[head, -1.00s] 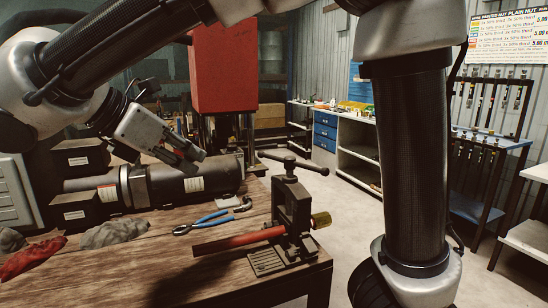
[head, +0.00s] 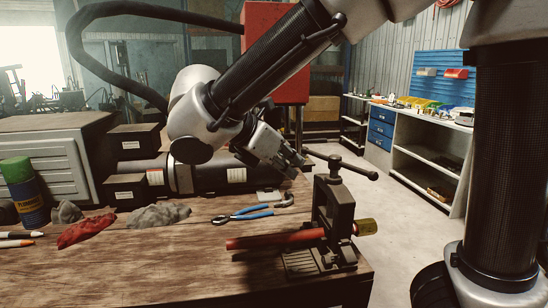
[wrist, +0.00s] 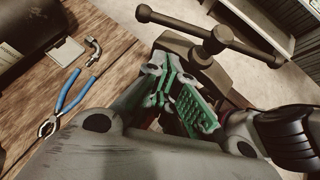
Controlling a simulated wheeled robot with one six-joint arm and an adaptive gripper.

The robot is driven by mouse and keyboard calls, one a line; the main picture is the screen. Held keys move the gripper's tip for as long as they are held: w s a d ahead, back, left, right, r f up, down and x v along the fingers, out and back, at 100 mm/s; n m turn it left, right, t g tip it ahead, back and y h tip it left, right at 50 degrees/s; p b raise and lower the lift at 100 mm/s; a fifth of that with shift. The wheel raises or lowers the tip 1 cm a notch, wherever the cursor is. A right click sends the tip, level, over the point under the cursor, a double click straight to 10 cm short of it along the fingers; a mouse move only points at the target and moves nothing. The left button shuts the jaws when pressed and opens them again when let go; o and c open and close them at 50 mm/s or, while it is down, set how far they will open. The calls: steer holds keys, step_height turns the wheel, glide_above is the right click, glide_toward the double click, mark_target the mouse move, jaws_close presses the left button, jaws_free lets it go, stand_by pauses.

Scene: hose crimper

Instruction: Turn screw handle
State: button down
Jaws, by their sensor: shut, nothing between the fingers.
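The screw handle (head: 342,166) is a dark T-bar with round knob ends on top of the black hose crimper (head: 335,215) at the table's right corner. In the wrist view the handle (wrist: 207,33) crosses the top, just beyond my fingertips. My gripper (head: 296,160) is just left of the handle in the head view, apart from it in the wrist view. Its green-padded fingers (wrist: 176,95) are shut and empty. A red hose (head: 272,239) with a brass fitting (head: 366,227) lies through the crimper, mostly hidden in the wrist view.
Blue pliers (head: 243,215) and a small metal elbow (head: 284,201) lie on the wooden table left of the crimper. A large dark cylinder (head: 210,174) lies behind them. Grey and red rags (head: 88,229) are at the left. Open floor is beyond the crimper.

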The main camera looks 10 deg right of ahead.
steer(key=shift+w+d+r, duration=0.2)
steer(key=shift+w+d, duration=0.1)
steer(key=shift+d, duration=0.3)
steer(key=shift+w+d+r, duration=0.15)
steer(key=shift+w+d, duration=0.1)
steer(key=shift+d, duration=0.35)
steer(key=m+g, duration=0.1)
steer(key=w+d+m+g, duration=0.1)
steer(key=shift+w+m+h, duration=0.2)
steer(key=shift+m+h, duration=0.1)
steer(key=shift+h, duration=0.1)
